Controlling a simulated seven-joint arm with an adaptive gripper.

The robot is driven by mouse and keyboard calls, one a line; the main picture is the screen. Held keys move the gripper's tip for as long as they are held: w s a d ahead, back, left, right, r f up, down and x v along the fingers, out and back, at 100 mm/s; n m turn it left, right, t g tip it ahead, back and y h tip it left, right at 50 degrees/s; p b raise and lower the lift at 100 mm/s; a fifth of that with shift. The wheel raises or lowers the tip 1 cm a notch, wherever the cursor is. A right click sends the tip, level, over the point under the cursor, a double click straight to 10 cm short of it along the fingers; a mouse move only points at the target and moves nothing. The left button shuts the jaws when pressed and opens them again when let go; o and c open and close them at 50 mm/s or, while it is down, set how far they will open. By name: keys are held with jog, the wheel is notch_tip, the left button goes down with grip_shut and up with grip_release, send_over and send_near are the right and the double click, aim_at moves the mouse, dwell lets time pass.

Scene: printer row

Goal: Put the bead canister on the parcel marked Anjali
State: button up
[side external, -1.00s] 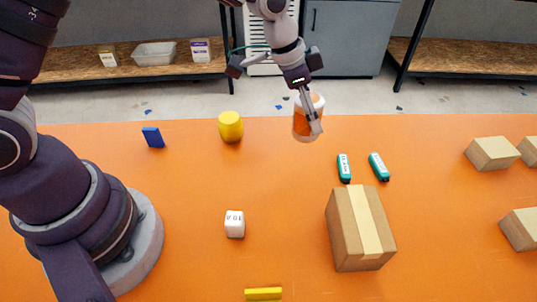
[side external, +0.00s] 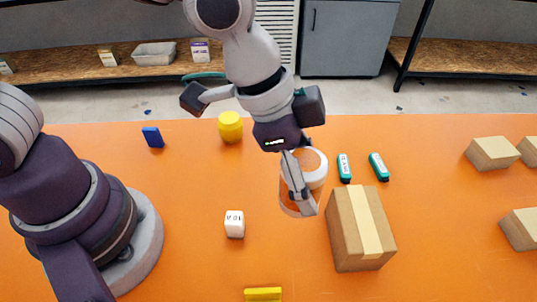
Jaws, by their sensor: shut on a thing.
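A canister with a whitish end and orange sides (side external: 317,166), which I take as the bead canister, is in my gripper (side external: 306,205). The fingers are shut on it and hide part of it. It is held up over the orange table, left of and partly beside a brown taped parcel (side external: 346,235). Three more parcels stand at the right: one at the back (side external: 490,154), one at the right edge (side external: 531,148) and one lower down (side external: 522,230). I see no readable name on any parcel.
Two teal labelled objects (side external: 344,168) (side external: 379,167) lie behind the taped parcel. A yellow cylinder (side external: 230,127), a blue block (side external: 153,137), a white marked cube (side external: 235,224) and a yellow bar (side external: 263,294) are to the left. The table between the parcels is clear.

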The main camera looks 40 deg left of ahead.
jog(key=w+d, duration=0.4)
jog(key=w+d+f, duration=0.1)
jog(key=w+d, duration=0.1)
jog(key=shift+w+d, duration=0.35)
jog(key=shift+f, duration=1.7)
jog(key=shift+f, duration=0.1)
jog(key=o, duration=1.2)
jog(key=shift+f, duration=0.1)
